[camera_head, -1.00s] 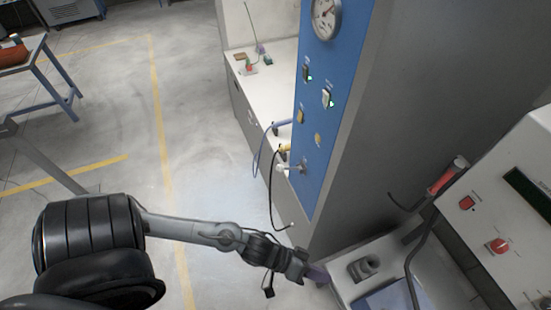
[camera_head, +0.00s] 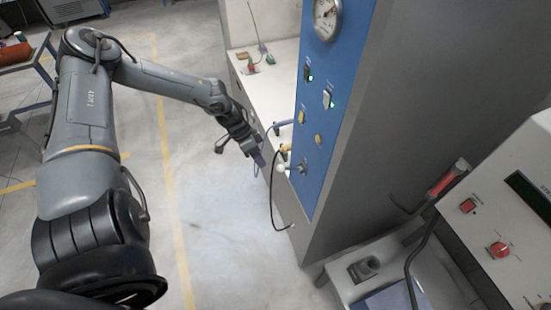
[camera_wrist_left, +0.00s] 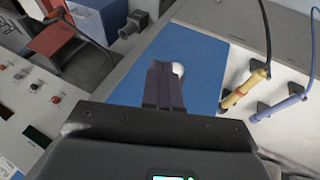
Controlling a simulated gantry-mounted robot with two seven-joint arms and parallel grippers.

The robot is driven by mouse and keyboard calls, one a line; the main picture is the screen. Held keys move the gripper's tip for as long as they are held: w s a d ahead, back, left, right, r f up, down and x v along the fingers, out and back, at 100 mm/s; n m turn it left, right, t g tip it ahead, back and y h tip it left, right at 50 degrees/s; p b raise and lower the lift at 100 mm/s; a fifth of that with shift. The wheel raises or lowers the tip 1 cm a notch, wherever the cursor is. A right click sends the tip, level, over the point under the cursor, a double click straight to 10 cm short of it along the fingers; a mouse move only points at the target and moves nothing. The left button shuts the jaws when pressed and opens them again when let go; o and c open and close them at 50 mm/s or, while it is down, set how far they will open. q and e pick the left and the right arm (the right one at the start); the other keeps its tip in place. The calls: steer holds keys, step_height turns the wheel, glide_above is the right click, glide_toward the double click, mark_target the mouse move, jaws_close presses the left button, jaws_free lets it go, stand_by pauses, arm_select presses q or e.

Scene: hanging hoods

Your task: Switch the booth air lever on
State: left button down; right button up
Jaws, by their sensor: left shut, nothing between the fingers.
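The blue panel (camera_head: 313,150) carries a lever with a white ball knob (camera_head: 281,168) near its lower end, sticking out to the left. I take this for the air lever; its label is too small to read. My left gripper (camera_head: 259,159) is shut and empty, just left of the knob with a small gap in the head view. In the left wrist view the white knob (camera_wrist_left: 179,69) shows just beyond and right of the shut fingers (camera_wrist_left: 165,85), partly covered by them. Whether they touch cannot be told. My right gripper is not in view.
Yellow (camera_head: 285,149) and blue (camera_head: 283,124) hose fittings stick out close above the knob, with a black hose hanging below. A gauge (camera_head: 326,18) and lit switches sit higher. A white control console (camera_head: 510,230) stands at right. The floor left of the panel is clear.

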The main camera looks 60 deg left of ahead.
arm_select(q)
steer(key=w+a+r+y, duration=0.1)
steer(key=w+a+r, duration=0.1)
steer(key=a+r, duration=0.3)
step_height(320, 180, up, 2)
steer(key=shift+w+a+r+t+y, duration=0.2)
steer(key=shift+w+a+t+y, duration=0.05)
steer(key=shift+a+t+y, duration=0.15)
steer(key=shift+d+f, duration=0.1)
steer(key=d+b+x, duration=0.1)
steer(key=b+x, duration=0.3)
steer(key=x, duration=0.9)
steer(key=shift+s+d+f, duration=0.2)
steer(key=shift+s+f, duration=0.05)
steer(key=shift+s, duration=0.05)
